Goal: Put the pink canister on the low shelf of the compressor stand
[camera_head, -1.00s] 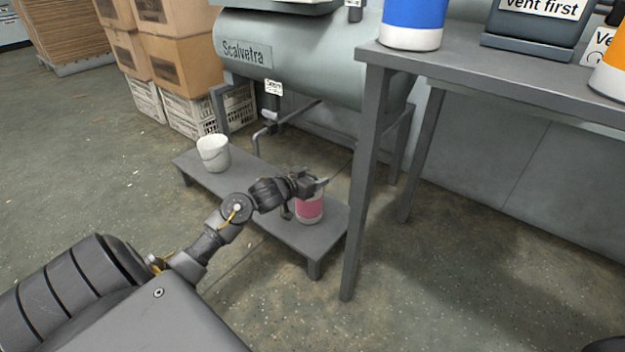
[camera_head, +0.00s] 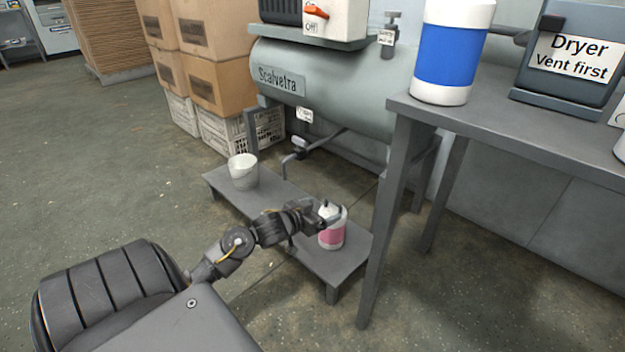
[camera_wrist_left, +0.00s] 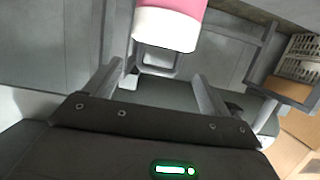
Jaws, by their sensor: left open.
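The pink canister (camera_head: 331,236), pink with white ends, stands upright on the right part of the low shelf (camera_head: 278,208) of the compressor stand. My left gripper (camera_head: 330,214) is open beside the canister's upper part, and its jaws hide some of the top. In the left wrist view the canister (camera_wrist_left: 168,22) is at the top, and the two spread fingers (camera_wrist_left: 155,78) have nothing between them near the palm. I cannot tell whether a fingertip touches the canister. My right gripper is not in view.
A white bucket (camera_head: 243,171) stands at the shelf's left end. The compressor tank (camera_head: 330,85) is above and behind. A grey table (camera_head: 500,118) with a blue canister (camera_head: 449,52) and a dryer box (camera_head: 568,55) stands at right. Cartons (camera_head: 215,70) are at back left.

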